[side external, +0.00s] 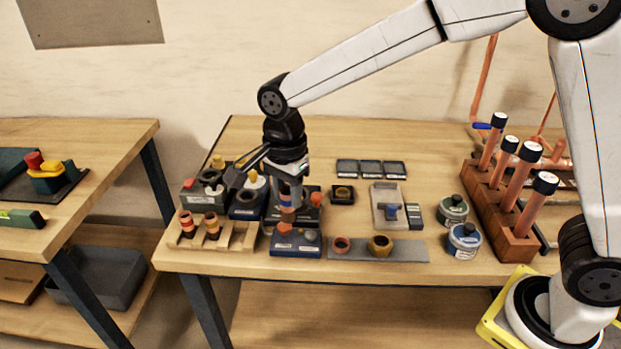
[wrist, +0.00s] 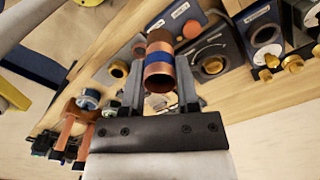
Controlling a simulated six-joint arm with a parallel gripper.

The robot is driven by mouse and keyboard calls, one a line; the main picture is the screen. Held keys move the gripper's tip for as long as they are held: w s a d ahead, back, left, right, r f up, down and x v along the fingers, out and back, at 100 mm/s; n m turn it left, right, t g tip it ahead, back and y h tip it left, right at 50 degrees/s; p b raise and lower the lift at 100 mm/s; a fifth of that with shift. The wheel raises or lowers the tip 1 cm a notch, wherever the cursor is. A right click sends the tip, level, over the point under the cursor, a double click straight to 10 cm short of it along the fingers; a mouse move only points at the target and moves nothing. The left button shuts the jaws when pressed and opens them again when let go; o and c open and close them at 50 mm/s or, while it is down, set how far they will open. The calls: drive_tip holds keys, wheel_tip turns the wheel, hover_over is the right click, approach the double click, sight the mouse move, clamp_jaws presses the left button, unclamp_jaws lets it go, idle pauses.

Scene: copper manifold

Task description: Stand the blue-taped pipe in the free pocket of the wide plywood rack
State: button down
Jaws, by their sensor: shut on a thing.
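The blue-taped pipe (wrist: 158,72) is a short copper tube with a blue band around its middle. In the wrist view my gripper (wrist: 160,92) is shut on it, one finger on each side, its open end facing the camera. In the side view my gripper (side external: 290,180) holds the pipe (side external: 285,196) above the boxes at the left part of the bench, partly hidden by the fingers and clutter. The wide plywood rack (side external: 240,242) is at the front left of the bench, left of my gripper. Two banded copper pipes stand in its left part; its right part looks empty.
Dark boxes with knobs (side external: 296,242) crowd around and below my gripper, right beside the rack. A grey strip (side external: 410,250) with two rings lies to the right. Tins (side external: 464,240) and a red-brown block (side external: 510,240) with tall capped pipes stand farther right.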

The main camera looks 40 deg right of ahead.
drive_tip(key=shift+w+a+f, duration=1.4)
drive_tip(key=shift+w+f, duration=0.7)
drive_tip(key=shift+w, duration=2.3)
approach(240, 238)
drive_tip(key=shift+s+d, duration=0.1)
drive_tip(key=shift+s, duration=0.15)
drive_tip(key=shift+f, duration=0.1)
drive_tip(key=shift+w+f, duration=0.15)
drive_tip(key=shift+w, duration=0.05)
drive_tip(key=shift+f, duration=1.55)
drive_tip(key=shift+f, duration=0.15)
drive_tip(key=shift+c, duration=1.7)
unclamp_jaws()
